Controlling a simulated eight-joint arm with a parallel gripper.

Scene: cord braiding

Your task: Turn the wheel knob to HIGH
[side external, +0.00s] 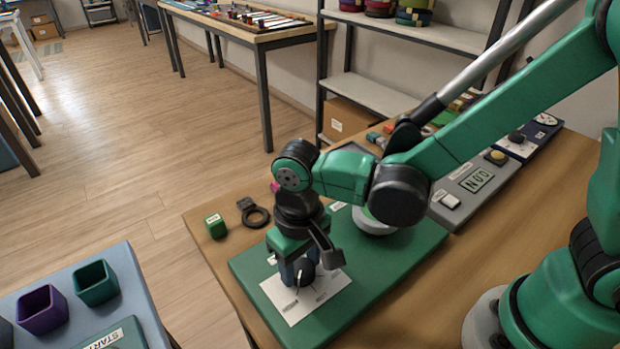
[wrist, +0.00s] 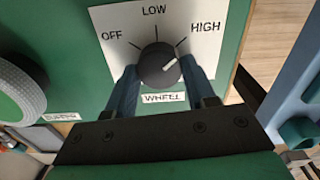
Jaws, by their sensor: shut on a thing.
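The wheel knob (wrist: 157,65) is a round dark knob on a white card (wrist: 112,18) marked OFF, LOW and HIGH, with a WHEEL label (wrist: 164,98) below it. Its white pointer mark is on the right side and slants up to the right, towards the HIGH side; I cannot tell whether it lines up exactly with the HIGH tick. My gripper (wrist: 158,68) is shut on the knob, one blue finger on each side. In the side view my gripper (side external: 298,272) points down over the card (side external: 318,295) on the green board (side external: 262,290), partly hiding the knob.
A round white-rimmed wheel (wrist: 35,95) stands left of the card in the wrist view.

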